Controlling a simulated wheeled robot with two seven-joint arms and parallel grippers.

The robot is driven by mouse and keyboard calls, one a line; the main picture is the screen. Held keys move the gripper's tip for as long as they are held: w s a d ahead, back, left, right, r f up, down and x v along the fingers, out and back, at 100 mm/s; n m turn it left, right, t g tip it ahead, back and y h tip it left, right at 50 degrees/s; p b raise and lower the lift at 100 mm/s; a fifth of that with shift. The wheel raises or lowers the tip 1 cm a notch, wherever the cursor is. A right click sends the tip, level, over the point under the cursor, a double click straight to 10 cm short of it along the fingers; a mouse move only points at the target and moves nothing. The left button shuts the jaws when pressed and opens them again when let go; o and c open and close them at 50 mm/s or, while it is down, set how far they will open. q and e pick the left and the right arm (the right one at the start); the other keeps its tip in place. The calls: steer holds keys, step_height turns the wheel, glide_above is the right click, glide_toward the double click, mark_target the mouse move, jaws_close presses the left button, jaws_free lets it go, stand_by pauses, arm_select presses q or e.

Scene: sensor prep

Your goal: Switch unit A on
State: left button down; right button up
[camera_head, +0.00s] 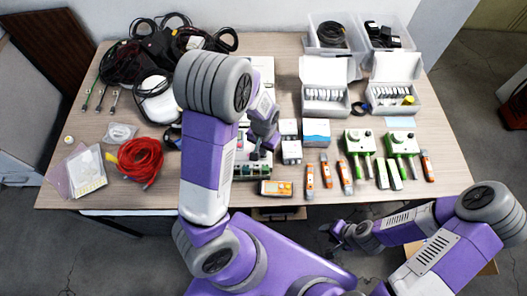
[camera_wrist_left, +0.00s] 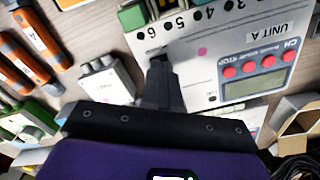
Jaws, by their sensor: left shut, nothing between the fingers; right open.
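Unit A (camera_wrist_left: 222,70) is a white panel with numbered terminals, a pink dot, a row of red buttons (camera_wrist_left: 262,65) and a grey display (camera_wrist_left: 254,86) with no readable characters. In the head view unit A (camera_head: 240,171) is mostly hidden by my left arm. My left gripper (camera_head: 255,154) is shut and empty over the unit. In the left wrist view its fingertips (camera_wrist_left: 158,60) are at the panel near numbers 5 and 6, left of the pink dot; I cannot tell whether they touch. No switch is clearly visible. My right gripper (camera_head: 340,236) is open, in front of the table.
White blocks (camera_head: 291,152) and a blue-white box (camera_head: 316,132) stand right of the unit. An orange-yellow meter (camera_head: 275,188) lies in front. Several orange tools (camera_head: 326,172) and green devices (camera_head: 359,142) are further right. Red cable (camera_head: 140,162) lies left.

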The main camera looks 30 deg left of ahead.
arm_select(q)
steer(key=shift+f+b, duration=0.5)
steer(key=shift+f, duration=0.15)
steer(key=shift+r, duration=0.1)
step_height(320, 180, up, 7)
steer(key=p, duration=0.6)
steer(key=shift+p, duration=0.35)
stand_by(0.3)
steer(key=shift+s, duration=0.1)
